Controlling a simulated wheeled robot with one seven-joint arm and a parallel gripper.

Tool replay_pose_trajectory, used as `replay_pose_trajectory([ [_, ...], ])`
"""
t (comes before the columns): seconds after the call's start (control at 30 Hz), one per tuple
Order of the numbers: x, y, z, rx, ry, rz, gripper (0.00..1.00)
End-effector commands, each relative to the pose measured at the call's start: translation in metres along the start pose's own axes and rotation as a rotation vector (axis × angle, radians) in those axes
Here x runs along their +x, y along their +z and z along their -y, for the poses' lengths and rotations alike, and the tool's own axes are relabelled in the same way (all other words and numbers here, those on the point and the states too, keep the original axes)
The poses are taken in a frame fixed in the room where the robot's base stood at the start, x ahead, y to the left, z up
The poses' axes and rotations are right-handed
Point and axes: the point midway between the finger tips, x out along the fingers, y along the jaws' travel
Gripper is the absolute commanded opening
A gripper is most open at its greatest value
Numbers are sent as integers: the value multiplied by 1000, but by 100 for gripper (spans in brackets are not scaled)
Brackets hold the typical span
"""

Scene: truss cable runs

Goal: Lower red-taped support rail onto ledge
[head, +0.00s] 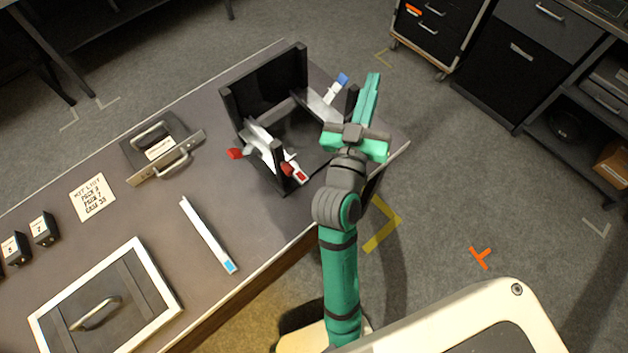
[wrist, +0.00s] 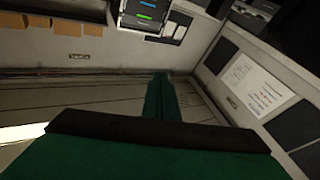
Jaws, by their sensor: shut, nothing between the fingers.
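The red-taped support rail (head: 262,137) is a pale strip in the left part of a black stand (head: 270,84) on the table. It slants down to the right, and its red-taped end (head: 301,175) sticks out past the stand's front post. Two red pieces, one left (head: 235,153) and one by the front post (head: 287,169), sit beside it. I cannot tell whether the rail touches a ledge. My gripper (head: 373,78) is shut and empty, raised right of the stand and apart from the rail. Its green fingers show in the wrist view (wrist: 160,84), without the rail.
A blue-taped rail (head: 317,106) lies in the stand's right side, close to my gripper. Another blue-ended strip (head: 207,234) lies on the table (head: 150,215). A handled bracket (head: 163,153) and a framed panel (head: 155,262) are at left. Floor right of the table is open.

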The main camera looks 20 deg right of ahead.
Motion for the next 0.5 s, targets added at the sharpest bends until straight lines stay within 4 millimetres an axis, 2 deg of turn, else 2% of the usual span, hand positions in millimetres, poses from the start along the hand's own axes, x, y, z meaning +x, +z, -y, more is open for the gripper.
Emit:
replay_pose_trajectory([
  [0.03,12,-11,-12,32,57,-3,0],
  [0.2,37,-30,-57,139,248,21,0],
  [0.33,46,-37,-91,241,393,55,0],
  [0.5,46,-31,-129,393,577,126,0],
])
